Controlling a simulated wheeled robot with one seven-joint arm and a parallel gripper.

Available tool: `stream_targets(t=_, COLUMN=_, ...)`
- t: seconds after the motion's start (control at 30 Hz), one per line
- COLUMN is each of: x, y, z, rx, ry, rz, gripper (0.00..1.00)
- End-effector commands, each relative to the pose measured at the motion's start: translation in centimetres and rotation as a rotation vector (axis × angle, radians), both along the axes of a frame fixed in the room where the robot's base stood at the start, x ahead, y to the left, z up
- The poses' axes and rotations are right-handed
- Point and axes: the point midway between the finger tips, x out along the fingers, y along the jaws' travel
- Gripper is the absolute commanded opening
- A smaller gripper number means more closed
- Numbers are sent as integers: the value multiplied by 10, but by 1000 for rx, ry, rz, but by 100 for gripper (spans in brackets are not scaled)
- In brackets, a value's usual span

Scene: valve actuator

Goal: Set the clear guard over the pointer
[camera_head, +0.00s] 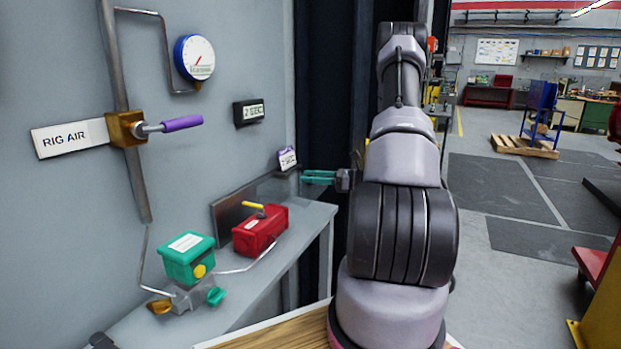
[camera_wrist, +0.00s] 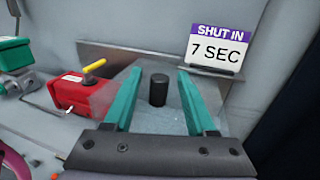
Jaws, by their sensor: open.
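The clear guard (camera_wrist: 172,122) is a see-through box with a black knob (camera_wrist: 158,91) on top. It stands on the shelf to the right of the red actuator (camera_wrist: 80,93) in the wrist view. The yellow pointer (camera_wrist: 95,66) sits on top of the red actuator, and it also shows in the head view (camera_head: 253,206) with no guard over it. My gripper (camera_wrist: 159,75) has teal fingers, open, one on each side of the knob with gaps between. In the head view my gripper (camera_head: 304,177) is at the shelf's far end, where the guard is faint.
A "SHUT IN 7 SEC" sign (camera_wrist: 217,48) stands close behind the guard. A teal box (camera_head: 187,259) on a valve, with pipes, stands at the near left of the shelf (camera_head: 312,222). A purple-handled valve (camera_head: 183,123) and gauge (camera_head: 194,58) are on the wall.

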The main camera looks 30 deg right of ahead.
Motion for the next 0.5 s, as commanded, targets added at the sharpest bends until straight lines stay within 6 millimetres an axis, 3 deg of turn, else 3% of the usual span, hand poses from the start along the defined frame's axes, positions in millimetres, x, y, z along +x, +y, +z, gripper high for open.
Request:
stream_targets(t=0.27, x=1, y=2, z=0, rx=0, ry=0, rz=0, gripper=56)
stream_targets(t=0.3, x=1, y=2, z=0, rx=0, ry=0, rz=0, gripper=49)
stream_targets(t=0.43, x=1, y=2, z=0, rx=1, ry=1, rz=0, gripper=0)
stream_targets(t=0.5, x=1, y=2, z=0, rx=1, ry=1, rz=0, gripper=0)
